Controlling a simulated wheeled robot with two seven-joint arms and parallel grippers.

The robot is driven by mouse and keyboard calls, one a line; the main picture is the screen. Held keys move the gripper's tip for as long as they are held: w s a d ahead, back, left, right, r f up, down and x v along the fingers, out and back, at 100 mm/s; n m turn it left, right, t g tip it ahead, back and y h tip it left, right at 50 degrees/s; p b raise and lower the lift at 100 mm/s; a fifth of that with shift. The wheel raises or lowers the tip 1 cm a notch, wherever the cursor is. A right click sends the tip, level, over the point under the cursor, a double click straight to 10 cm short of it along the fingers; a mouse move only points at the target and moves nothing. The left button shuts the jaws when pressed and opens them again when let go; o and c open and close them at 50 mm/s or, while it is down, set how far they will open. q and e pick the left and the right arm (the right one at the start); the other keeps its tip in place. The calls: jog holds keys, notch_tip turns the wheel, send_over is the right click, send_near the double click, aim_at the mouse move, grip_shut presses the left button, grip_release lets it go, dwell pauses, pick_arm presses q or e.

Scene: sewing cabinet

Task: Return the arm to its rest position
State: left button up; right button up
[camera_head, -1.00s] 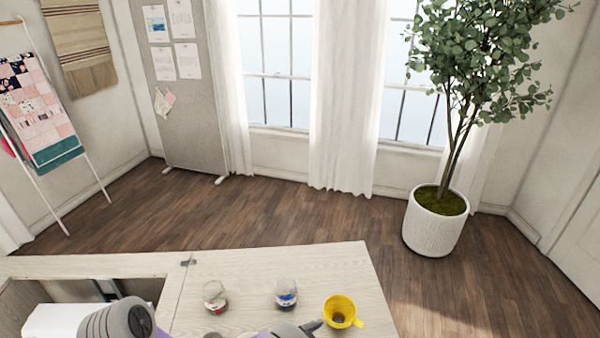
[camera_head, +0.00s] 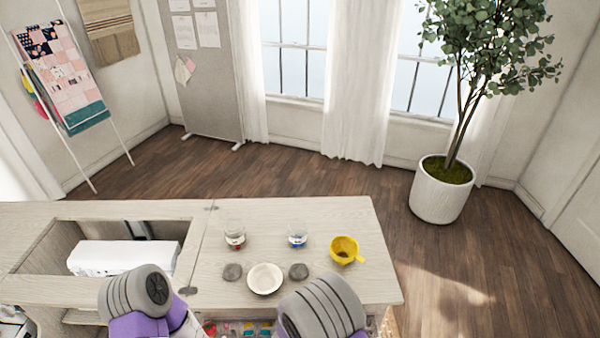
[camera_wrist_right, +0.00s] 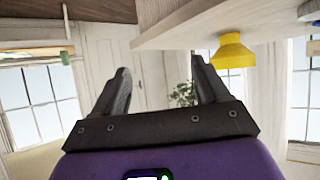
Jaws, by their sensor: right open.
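My right gripper (camera_wrist_right: 160,85) shows in the right wrist view with its two dark fingers spread apart and nothing between them. In that view the cabinet's table edge (camera_wrist_right: 180,28) is above and beyond the fingers, which touch nothing. My right arm (camera_head: 322,305) shows at the bottom of the head view, in front of the cabinet top; its gripper is hidden there. My left arm (camera_head: 140,290) shows at the lower left, in front of the cabinet's front edge. My left gripper is not visible.
A white machine (camera_head: 125,256) sits in the left opening. A drawer with colourful items (camera_head: 240,328) is below.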

jog(key=s+d+f+n+g+y, duration=0.2)
jog(key=s+f+n+g+y, duration=0.25)
jog(key=f, duration=0.65)
jog(key=s+a+f+n+g+y, duration=0.2)
jog(key=s+y, duration=0.6)
jog(key=s, duration=0.6)
jog(key=shift+s+a+f+g+y, duration=0.2)
jog(key=shift+s+a+g+y, duration=0.2)
jog(key=shift+a, duration=0.45)
